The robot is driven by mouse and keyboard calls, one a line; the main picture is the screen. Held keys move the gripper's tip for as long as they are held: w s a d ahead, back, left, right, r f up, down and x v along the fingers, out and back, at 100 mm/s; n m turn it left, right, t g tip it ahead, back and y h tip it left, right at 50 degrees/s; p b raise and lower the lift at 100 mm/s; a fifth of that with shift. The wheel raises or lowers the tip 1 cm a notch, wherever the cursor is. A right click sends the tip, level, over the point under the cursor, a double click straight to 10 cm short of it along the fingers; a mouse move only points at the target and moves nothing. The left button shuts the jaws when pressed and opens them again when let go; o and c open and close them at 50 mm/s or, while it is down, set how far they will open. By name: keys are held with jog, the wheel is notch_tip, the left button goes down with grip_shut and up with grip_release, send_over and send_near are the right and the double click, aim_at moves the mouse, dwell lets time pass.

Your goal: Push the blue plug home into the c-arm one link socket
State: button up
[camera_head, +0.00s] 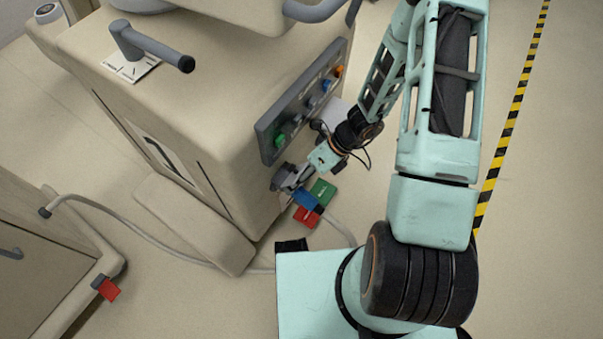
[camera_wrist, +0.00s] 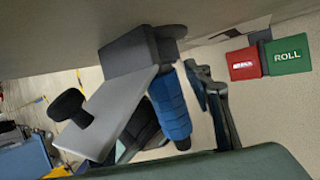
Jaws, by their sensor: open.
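The blue plug (camera_wrist: 172,103) shows in the wrist view as a ribbed blue cylinder below a dark socket block (camera_wrist: 168,38) on the beige cart's side. How deep it sits cannot be told. My gripper (camera_head: 289,179) is at the low front end of the cart's connector panel in the head view.
The grey panel (camera_head: 268,150) holds green, blue and orange connectors. A green ROLL tag (camera_wrist: 287,54) and a red tag (camera_wrist: 243,64) hang close by. A cable (camera_head: 130,240) runs low to a second cart (camera_head: 40,245) at left. Floor is clear near the striped tape (camera_head: 510,120).

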jog(key=shift+w+a+r, duration=0.15)
jog(key=shift+a, duration=0.05)
